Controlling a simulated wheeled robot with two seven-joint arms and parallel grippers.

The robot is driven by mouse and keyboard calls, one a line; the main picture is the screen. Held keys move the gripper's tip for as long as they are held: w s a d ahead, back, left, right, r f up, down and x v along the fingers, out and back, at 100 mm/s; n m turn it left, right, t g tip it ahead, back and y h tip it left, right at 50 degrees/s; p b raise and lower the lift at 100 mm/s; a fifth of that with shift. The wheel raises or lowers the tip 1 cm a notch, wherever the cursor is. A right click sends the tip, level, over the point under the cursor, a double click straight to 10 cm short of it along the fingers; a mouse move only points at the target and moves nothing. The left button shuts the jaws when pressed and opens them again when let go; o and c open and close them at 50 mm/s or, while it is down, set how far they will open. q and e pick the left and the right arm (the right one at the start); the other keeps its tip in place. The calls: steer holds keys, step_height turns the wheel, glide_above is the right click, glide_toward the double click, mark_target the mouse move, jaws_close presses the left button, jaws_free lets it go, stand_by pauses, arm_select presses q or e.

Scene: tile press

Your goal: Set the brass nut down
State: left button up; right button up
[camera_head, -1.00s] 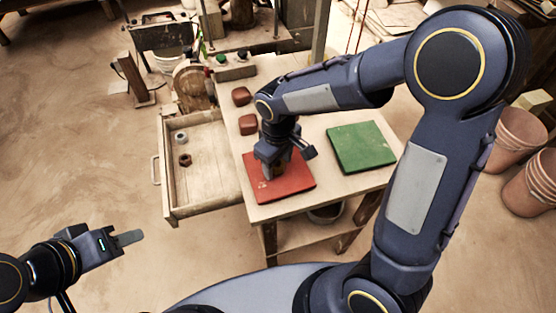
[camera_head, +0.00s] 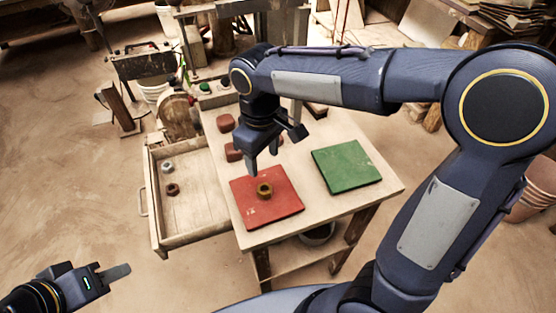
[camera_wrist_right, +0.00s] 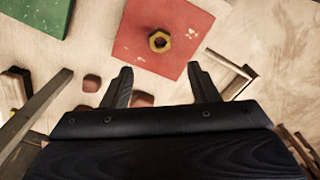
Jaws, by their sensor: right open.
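The brass nut (camera_head: 264,190) lies flat on the red tile (camera_head: 286,205), near its middle. The nut also shows in the right wrist view (camera_wrist_right: 159,41), on the red tile (camera_wrist_right: 190,62), ahead of the fingers and apart from them. My right gripper (camera_head: 262,165) is open and empty, raised above and behind the nut; its two fingers stand apart in the right wrist view (camera_wrist_right: 162,85). My left gripper (camera_head: 118,272) is at the lower left, away from the table, and I cannot tell if its fingers are apart.
The green tile (camera_head: 346,167) lies to the right on the table. Dark red blocks (camera_head: 226,123) sit behind the red tile. An open wooden drawer (camera_head: 198,234) at the left holds a grey nut (camera_head: 167,167) and a brown nut (camera_head: 173,189).

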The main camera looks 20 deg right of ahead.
steer(key=s+d+m+t+y, duration=0.2)
steer(key=s+d+m, duration=0.2)
steer(key=s, duration=0.4)
steer(key=s+d+m+t+y, duration=0.1)
steer(key=s+d+m+t, duration=0.2)
steer(key=s, duration=0.5)
steer(key=shift+d+f+m+t+y, duration=0.2)
steer(key=shift+d+m+t+y, duration=0.15)
steer(key=shift+d+m, duration=0.6)
steer(key=shift+d, duration=0.1)
